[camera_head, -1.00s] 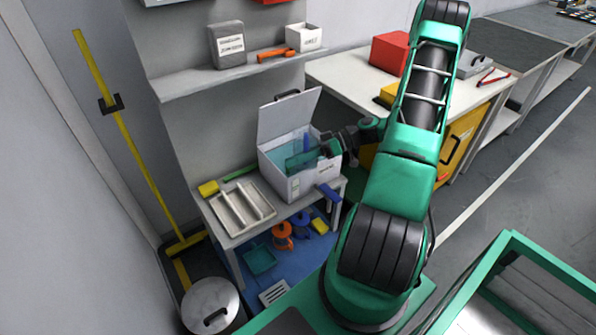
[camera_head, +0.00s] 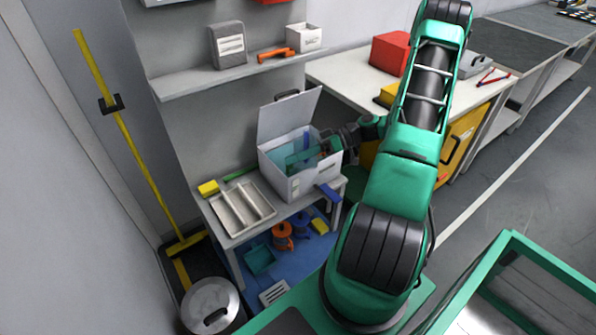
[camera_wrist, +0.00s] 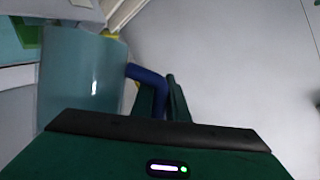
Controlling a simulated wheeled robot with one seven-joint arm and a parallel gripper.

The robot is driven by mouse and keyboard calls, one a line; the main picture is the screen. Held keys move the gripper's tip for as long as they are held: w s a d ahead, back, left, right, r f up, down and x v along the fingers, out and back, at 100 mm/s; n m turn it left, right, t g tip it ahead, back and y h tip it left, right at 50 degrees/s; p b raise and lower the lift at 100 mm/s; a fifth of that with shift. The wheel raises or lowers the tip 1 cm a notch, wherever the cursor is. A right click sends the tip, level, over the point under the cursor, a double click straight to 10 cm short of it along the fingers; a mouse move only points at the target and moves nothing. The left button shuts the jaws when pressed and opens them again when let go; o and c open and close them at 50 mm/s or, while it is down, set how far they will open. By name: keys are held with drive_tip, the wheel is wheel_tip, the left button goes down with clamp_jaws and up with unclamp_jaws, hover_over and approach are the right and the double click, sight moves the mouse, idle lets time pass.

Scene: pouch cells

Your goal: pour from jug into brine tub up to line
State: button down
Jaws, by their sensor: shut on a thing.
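The brine tub (camera_head: 292,185) is a white box with a raised lid, on a small bench in the head view. Pale blue shows inside it. My gripper (camera_head: 327,147) is at the tub's right rim, reaching in over the opening. In the wrist view my gripper (camera_wrist: 165,98) is shut on the blue handle (camera_wrist: 146,74) of the jug. The jug (camera_wrist: 82,78) is a translucent blue-grey vessel, left of the fingers. In the head view the jug (camera_head: 302,157) looks tilted over the tub's opening. I cannot make out a stream, the line or the liquid level.
A ribbed tray (camera_head: 242,208) and a yellow block (camera_head: 208,188) lie left of the tub. A blue piece (camera_head: 328,191) juts out at the tub's front right. A shelf (camera_head: 200,84) hangs above. A lidded metal bin (camera_head: 210,300) stands on the floor.

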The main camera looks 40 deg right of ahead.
drive_tip(key=shift+r, duration=0.15)
idle(0.5)
drive_tip(key=shift+w+r, duration=0.1)
drive_tip(key=shift+r, duration=0.15)
drive_tip(key=shift+d+r+m+y, duration=0.1)
drive_tip(key=shift+r+m+y, duration=0.2)
drive_tip(key=shift+r+m, duration=0.1)
idle(1.1)
drive_tip(key=shift+w+r, duration=0.1)
drive_tip(key=shift+r, duration=0.15)
drive_tip(key=shift+r+m+g+y, duration=0.3)
drive_tip(key=shift+m, duration=0.1)
idle(0.5)
drive_tip(key=shift+w+d+r, duration=0.1)
idle(0.5)
drive_tip(key=shift+r, duration=0.2)
drive_tip(key=shift+w+d+r+m, duration=0.2)
drive_tip(key=shift+r+m, duration=0.2)
drive_tip(key=shift+m, duration=0.1)
idle(1.1)
drive_tip(key=shift+w+r, duration=0.1)
drive_tip(key=shift+r, duration=0.1)
